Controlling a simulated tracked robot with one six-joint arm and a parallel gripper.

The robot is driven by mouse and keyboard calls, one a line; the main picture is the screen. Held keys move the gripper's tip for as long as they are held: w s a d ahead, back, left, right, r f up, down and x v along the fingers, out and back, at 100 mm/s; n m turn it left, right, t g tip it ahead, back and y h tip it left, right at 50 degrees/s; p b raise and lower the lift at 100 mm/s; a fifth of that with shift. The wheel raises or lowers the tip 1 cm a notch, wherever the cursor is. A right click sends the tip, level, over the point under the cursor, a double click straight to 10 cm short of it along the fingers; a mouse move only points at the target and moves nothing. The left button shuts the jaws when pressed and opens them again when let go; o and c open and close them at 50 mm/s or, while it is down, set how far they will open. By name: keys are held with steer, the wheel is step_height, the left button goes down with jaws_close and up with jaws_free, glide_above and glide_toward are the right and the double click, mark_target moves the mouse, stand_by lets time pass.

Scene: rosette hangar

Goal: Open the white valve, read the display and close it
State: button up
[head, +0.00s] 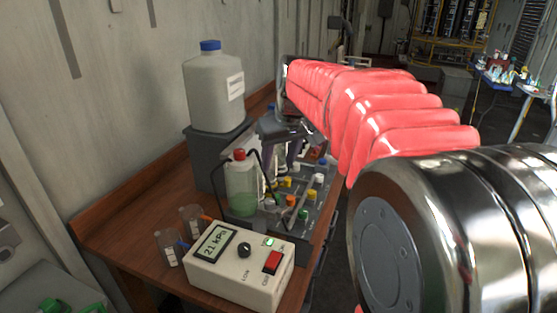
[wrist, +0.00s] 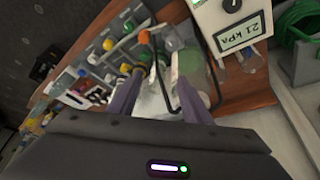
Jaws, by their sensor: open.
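The instrument box (head: 240,268) has a display (head: 214,243) that appears to read 21 kPa; the display also shows in the wrist view (wrist: 240,36). A manifold with several small coloured caps or valves stands behind it. A white one (head: 319,178) shows in the head view, among yellow, orange, green and blue ones. I cannot tell from the pictures whether it is open or shut. My gripper (head: 282,152) is above the back of the manifold, beside the bottle. In the wrist view its fingers (wrist: 160,88) are spread apart, with a clear container between or behind them.
A bottle with a red cap and green liquid (head: 241,190) stands behind the box, with black tubing nearby. A large white jug (head: 212,90) sits on a grey block against the wall. Two small cups (head: 168,247) are at the left. Bare wooden bench (head: 130,215) is free there.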

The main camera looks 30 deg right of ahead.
steer(key=w+d+f, duration=0.4)
steer(key=w+d, duration=0.5)
steer(key=d, duration=0.3)
glide_toward(320, 176)
steer(key=w+v, duration=0.1)
steer(key=v, duration=0.4)
steer(key=shift+s+r, duration=0.25)
steer(key=x, duration=1.3)
steer(key=shift+f, duration=0.45)
steer(key=shift+c, duration=0.4)
steer(key=c, duration=0.9)
steer(key=shift+c, duration=0.2)
